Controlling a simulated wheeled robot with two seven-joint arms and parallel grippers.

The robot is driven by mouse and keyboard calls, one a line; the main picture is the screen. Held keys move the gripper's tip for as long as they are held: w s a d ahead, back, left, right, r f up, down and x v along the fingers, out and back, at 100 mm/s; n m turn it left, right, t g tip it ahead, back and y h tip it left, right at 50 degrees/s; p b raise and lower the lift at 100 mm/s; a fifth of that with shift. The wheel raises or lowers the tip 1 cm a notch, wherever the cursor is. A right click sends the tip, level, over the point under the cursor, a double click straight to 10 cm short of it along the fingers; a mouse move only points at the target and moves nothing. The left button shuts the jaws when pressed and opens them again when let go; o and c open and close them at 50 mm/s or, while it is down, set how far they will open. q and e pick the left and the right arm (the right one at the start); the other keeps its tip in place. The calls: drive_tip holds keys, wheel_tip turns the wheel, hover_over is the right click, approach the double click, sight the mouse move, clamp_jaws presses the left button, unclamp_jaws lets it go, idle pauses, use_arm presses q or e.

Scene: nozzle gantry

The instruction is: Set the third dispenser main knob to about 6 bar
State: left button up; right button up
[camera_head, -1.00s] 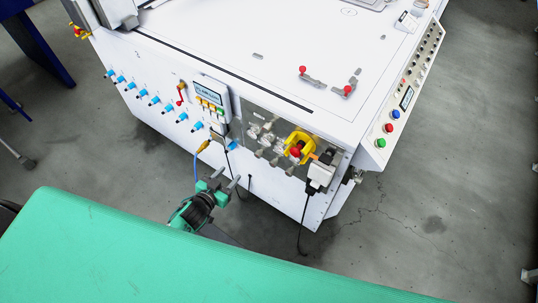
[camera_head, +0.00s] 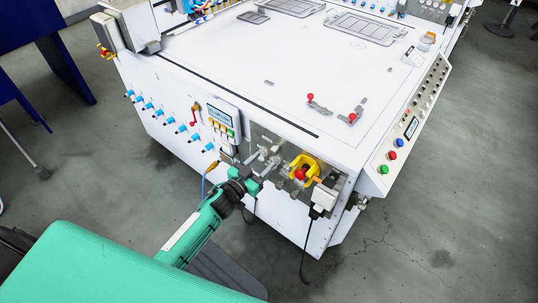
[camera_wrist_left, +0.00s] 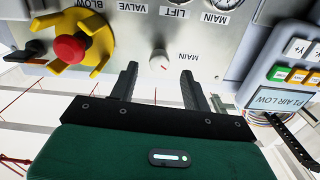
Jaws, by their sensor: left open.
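A pale round knob (camera_wrist_left: 160,63) with a small red mark sits on a grey panel (camera_wrist_left: 205,62), beside an upside-down "MAIN" label, in the left wrist view. My left gripper (camera_wrist_left: 160,78) is open, its two dark fingers pointing at the panel on either side of the knob. The knob lies just beyond and between the fingertips; I cannot tell whether they touch it. In the head view my left gripper (camera_head: 262,165) is at the machine's front panel and partly hides the controls there. A round gauge (camera_wrist_left: 227,3) is cut off at the top of the wrist view. My right gripper is not in view.
A red mushroom button with a yellow guard (camera_wrist_left: 86,43) is close to the left finger in the wrist view. A keypad box with a display (camera_wrist_left: 275,98) is on the right. Blue fittings (camera_head: 168,121) line the machine front. A grey plug with cable (camera_head: 322,197) hangs nearby.

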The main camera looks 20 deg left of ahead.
sight(271, 153)
use_arm(q)
drive_tip(key=x, duration=0.4)
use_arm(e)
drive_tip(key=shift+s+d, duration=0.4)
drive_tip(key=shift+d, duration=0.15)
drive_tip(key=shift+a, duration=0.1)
use_arm(q)
drive_tip(key=c, duration=1)
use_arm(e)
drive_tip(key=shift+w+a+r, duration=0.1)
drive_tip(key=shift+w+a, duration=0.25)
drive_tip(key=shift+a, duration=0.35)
